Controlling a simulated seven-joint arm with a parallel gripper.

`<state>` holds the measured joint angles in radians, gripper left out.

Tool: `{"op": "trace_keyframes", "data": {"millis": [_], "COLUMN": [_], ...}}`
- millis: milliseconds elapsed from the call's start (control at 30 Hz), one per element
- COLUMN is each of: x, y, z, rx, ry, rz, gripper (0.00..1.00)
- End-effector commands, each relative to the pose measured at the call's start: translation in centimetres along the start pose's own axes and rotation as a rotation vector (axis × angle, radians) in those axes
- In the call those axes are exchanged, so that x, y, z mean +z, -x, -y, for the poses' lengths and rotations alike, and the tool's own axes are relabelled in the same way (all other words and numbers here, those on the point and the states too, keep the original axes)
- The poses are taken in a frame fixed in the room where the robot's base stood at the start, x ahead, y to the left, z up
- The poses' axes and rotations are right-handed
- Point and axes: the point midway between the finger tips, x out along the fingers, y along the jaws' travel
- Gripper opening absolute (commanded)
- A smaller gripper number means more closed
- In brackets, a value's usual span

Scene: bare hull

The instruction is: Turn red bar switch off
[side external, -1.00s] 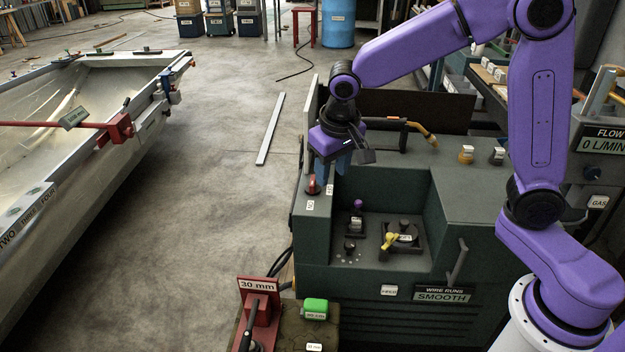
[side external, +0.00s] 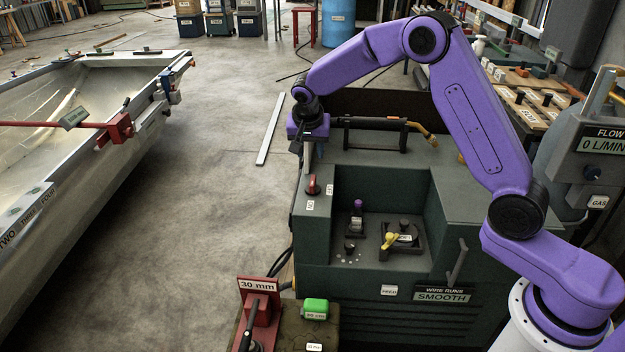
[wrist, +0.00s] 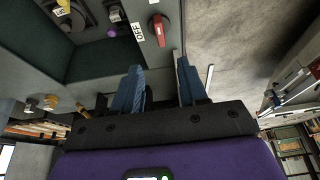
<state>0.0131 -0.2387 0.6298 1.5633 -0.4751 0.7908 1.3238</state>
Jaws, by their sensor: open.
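The red bar switch (side external: 313,184) sits on the left ledge of the dark green machine (side external: 465,200). Two white labels lie beside it, one below and one to its right. In the wrist view the red bar (wrist: 159,31) runs roughly up and down the picture, with an OFF label (wrist: 137,31) to its left. I cannot tell which label the bar is set to. My gripper (side external: 309,155) is above and behind the switch, apart from it. In the wrist view its two blue fingers (wrist: 159,70) are apart and empty, with the switch beyond their tips.
A torch on a stand (side external: 385,125) lies on the machine top, right of my gripper. The recessed panel holds a yellow-handled knob (side external: 390,240) and a purple-tipped lever (side external: 357,205). Bare floor (side external: 215,200) lies to the left, then the metal hull (side external: 90,170).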

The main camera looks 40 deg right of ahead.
Motion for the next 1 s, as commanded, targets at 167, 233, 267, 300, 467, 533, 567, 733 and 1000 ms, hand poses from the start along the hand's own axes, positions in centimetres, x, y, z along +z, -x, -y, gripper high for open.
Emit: {"op": "trace_keyframes", "data": {"millis": [167,233,267,300,467,533,567,733,1000], "x": [0.1,0.0,0.1,0.1,0.1,0.1,0.1,0.1,0.0], "y": [-3.5,-4.8,-5.4,-6.1,-9.2,-10.4,-10.8,-13.1,-14.5], "z": [-0.1,-0.1,-0.1,-0.1,-0.1,0.0,0.0,0.0,0.0], "rx": [0.003,0.003,0.003,0.002,0.003,0.001,0.001,0.0,-0.001], "ry": [0.002,0.001,0.001,0.002,0.001,0.002,0.002,0.002,0.001], "rz": [0.002,0.002,0.003,0.003,0.003,0.002,0.002,0.002,0.0], "gripper": [0.43,0.43,0.43,0.43,0.43,0.43,0.43,0.43,0.43]}}
